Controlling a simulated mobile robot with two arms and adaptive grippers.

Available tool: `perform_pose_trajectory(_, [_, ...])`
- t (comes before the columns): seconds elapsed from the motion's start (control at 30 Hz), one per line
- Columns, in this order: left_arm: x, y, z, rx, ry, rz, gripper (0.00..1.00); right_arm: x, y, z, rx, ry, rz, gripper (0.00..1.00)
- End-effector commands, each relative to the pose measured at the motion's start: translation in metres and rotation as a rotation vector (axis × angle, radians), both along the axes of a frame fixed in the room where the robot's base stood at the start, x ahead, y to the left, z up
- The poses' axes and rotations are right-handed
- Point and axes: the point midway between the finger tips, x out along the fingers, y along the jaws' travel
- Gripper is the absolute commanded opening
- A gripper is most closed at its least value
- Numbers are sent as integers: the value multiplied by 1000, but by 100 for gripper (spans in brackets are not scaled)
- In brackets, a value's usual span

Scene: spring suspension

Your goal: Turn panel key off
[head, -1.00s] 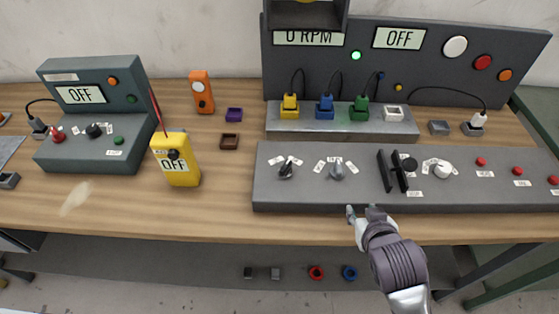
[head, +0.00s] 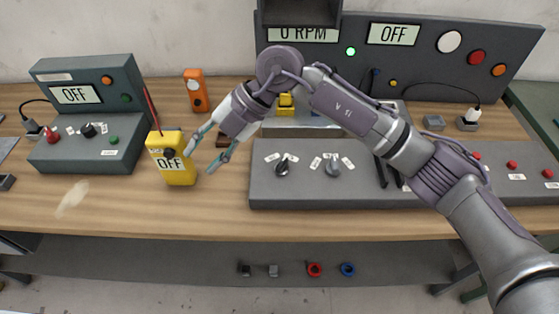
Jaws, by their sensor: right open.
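The long grey control panel (head: 305,192) lies on the bench and carries a black rotary switch (head: 283,167) and a grey rotary switch (head: 333,168), with small white labels around each. I cannot tell for certain which one is the panel key. My right gripper (head: 199,170) is open and empty, fingers pointing down, just right of the yellow meter (head: 179,177) reading OFF. It is left of the grey panel. My right arm crosses the panel and hides its middle-right controls. My left gripper is not in view.
The dark upright board (head: 425,60) shows RPM and OFF readouts and a lit green lamp. A green-grey box (head: 75,155) reading OFF stands at the left. An orange device (head: 195,90) stands behind the meter. The wooden front strip (head: 225,222) is clear.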

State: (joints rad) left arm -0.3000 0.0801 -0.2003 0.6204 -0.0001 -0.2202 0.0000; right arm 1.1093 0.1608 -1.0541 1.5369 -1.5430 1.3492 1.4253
Motion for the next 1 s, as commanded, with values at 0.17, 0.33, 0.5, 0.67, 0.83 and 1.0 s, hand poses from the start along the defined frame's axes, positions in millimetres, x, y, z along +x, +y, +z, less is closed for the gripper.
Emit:
perform_pose_trajectory(0.17, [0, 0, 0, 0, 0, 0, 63, 63, -90, -8, -557, -125, -165, 42])
perform_pose_trajectory(0.33, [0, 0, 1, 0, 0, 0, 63, 84, -132, 4, -767, -163, -277, 42])
perform_pose_trajectory(0.5, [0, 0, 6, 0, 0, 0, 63, 85, -136, -10, -788, -162, -286, 42])
perform_pose_trajectory(0.67, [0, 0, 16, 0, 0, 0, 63, 84, -136, -40, -785, -160, -283, 42])
perform_pose_trajectory(0.83, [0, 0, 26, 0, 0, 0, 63, 84, -136, -77, -784, -161, -283, 42])
perform_pose_trajectory(1.0, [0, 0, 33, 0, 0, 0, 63, 84, -135, -108, -783, -161, -282, 42])
